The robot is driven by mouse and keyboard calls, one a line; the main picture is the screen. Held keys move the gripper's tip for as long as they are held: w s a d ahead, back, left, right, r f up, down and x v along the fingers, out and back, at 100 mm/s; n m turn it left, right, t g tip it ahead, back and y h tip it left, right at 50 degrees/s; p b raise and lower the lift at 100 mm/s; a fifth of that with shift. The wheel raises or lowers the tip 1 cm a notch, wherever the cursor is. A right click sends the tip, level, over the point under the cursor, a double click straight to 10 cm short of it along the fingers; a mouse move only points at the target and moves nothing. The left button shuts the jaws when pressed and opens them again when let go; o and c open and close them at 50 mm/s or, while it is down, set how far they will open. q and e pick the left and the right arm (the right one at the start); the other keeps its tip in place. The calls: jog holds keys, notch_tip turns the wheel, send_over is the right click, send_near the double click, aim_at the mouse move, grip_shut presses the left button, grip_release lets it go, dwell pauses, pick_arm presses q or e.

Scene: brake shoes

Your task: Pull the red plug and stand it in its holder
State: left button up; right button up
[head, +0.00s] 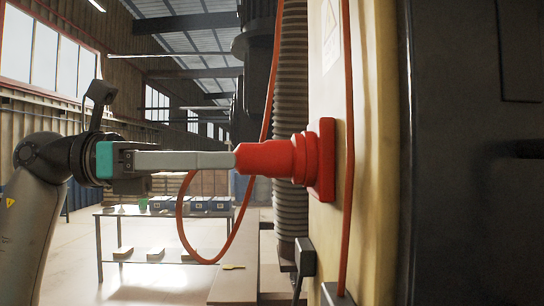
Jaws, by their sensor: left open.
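The red plug (262,158) sticks out to the left from a red flanged socket (326,160) on a pale yellow panel, and the two touch. My left gripper (234,160) reaches in from the left, its grey fingers level with the plug. The fingertips are at the plug's left end. The fingers overlap in this view, so the gap between them is hidden, and I cannot tell whether they touch the plug. The gripper is open. My right gripper is not in view. I cannot make out the plug's holder for certain.
An orange-red cable (194,259) loops below my left gripper and runs up past the grey corrugated hose (291,80). A black bracket (305,257) sits low by the panel. A dark cabinet (470,200) fills the right. A table (110,213) with blue boxes stands behind.

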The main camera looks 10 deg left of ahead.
aim_at(266, 159)
pick_arm(q)
jog(key=p+x, duration=0.1)
jog(key=x, duration=0.4)
jog(key=shift+r, duration=0.1)
jog(key=shift+w+d, duration=0.15)
jog(key=shift+d, duration=0.55)
jog(key=shift+d, duration=0.15)
dwell(0.4)
grip_shut()
dwell(0.7)
jog(key=shift+a, duration=0.2)
jog(key=shift+a, duration=0.15)
jog(key=shift+b+v, duration=0.6)
jog(key=shift+v, duration=2)
